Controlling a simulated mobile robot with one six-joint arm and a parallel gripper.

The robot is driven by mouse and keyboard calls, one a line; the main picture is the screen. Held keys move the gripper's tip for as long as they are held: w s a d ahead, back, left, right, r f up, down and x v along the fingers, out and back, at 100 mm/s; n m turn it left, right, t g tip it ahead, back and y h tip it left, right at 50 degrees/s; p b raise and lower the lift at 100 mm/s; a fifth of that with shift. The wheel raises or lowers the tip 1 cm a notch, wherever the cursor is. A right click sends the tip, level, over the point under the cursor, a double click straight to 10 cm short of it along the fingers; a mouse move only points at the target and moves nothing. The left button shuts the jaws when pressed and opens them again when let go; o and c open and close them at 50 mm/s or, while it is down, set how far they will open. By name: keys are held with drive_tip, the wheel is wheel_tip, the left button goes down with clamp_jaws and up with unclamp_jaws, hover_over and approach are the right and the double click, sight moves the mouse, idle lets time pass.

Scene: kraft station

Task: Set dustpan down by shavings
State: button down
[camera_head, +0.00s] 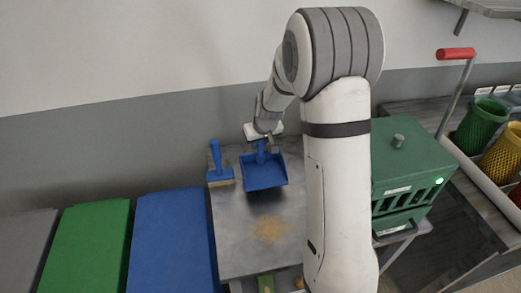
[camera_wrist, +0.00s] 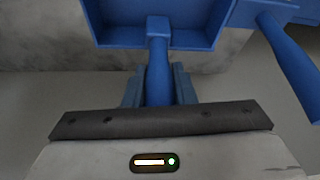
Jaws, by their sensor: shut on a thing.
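The blue dustpan (camera_head: 264,172) is over the grey work table in the head view, with its open edge facing the near side. My gripper (camera_head: 268,140) is shut on its handle. In the wrist view the handle (camera_wrist: 158,72) sits between my two fingers (camera_wrist: 158,92) and the pan extends away at the top. The tan shavings (camera_head: 269,230) lie in a small patch on the table, nearer the camera than the pan and apart from it. I cannot tell whether the pan touches the table.
A blue brush (camera_head: 218,166) stands just left of the dustpan; its handle (camera_wrist: 287,52) shows at right in the wrist view. A green machine (camera_head: 407,170) stands right of my arm. Blue (camera_head: 172,240) and green (camera_head: 88,245) panels lie left. Bare table (camera_head: 235,250) surrounds the shavings.

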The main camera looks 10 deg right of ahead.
drive_tip(key=shift+f+b, duration=1)
drive_tip(key=shift+f, duration=1.25)
drive_tip(key=shift+f+b, duration=0.25)
drive_tip(key=shift+b, duration=0.2)
drive_tip(key=c, duration=1.1)
unclamp_jaws()
drive_tip(key=v, duration=0.8)
drive_tip(key=shift+m+g+h, duration=0.3)
drive_tip(key=shift+m+g, duration=0.6)
drive_tip(key=s+r, duration=0.2)
drive_tip(key=s, duration=0.7)
drive_tip(key=s+r, duration=0.3)
drive_tip(key=s, duration=0.6)
drive_tip(key=s+r, duration=0.2)
drive_tip(key=s, duration=0.8)
drive_tip(key=shift+r, duration=0.35)
